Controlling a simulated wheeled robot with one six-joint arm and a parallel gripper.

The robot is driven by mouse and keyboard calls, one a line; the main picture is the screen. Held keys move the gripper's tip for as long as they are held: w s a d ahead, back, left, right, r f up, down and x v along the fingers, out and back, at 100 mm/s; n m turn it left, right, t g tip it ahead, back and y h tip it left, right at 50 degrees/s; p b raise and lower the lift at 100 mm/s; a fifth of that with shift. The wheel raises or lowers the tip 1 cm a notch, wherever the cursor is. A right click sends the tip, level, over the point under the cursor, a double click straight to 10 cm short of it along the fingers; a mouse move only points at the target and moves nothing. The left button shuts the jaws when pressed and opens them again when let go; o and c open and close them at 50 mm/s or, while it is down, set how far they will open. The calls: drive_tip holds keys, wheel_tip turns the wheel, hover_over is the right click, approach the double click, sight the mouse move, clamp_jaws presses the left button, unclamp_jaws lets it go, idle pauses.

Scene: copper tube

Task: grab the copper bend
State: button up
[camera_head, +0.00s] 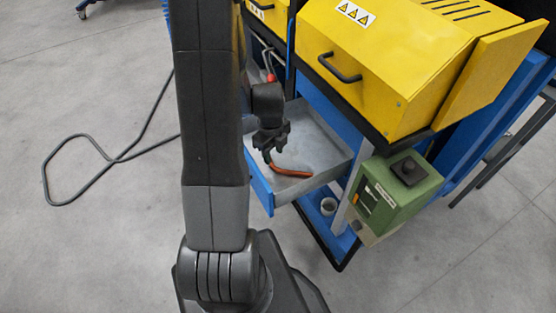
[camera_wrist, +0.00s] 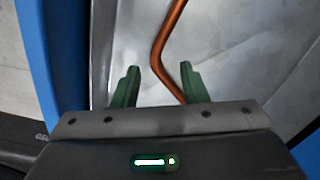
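The copper bend (camera_head: 292,172) is a thin orange-brown tube with a curve in it, lying in the open grey drawer. In the wrist view the copper bend (camera_wrist: 160,52) runs down from the top edge, bends, and passes behind the right fingertip. My gripper (camera_head: 270,142) is over the drawer, close above the left end of the tube. In the wrist view its two green fingers (camera_wrist: 160,85) are spread apart. The bend shows between them, nearer the right finger. Whether a finger touches the tube cannot be told. The tube's lower end is hidden behind the gripper body.
The drawer (camera_head: 327,143) has a blue front (camera_head: 259,185) and raised walls around the tube. A yellow machine (camera_head: 385,65) with a black handle stands above it. A green box (camera_head: 400,190) is at the right. A looped cable (camera_head: 75,138) lies on the floor at left.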

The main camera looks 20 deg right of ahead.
sight(274, 165)
drive_tip(key=shift+s+d+f, duration=0.1)
drive_tip(key=shift+f, duration=2.35)
clamp_jaws()
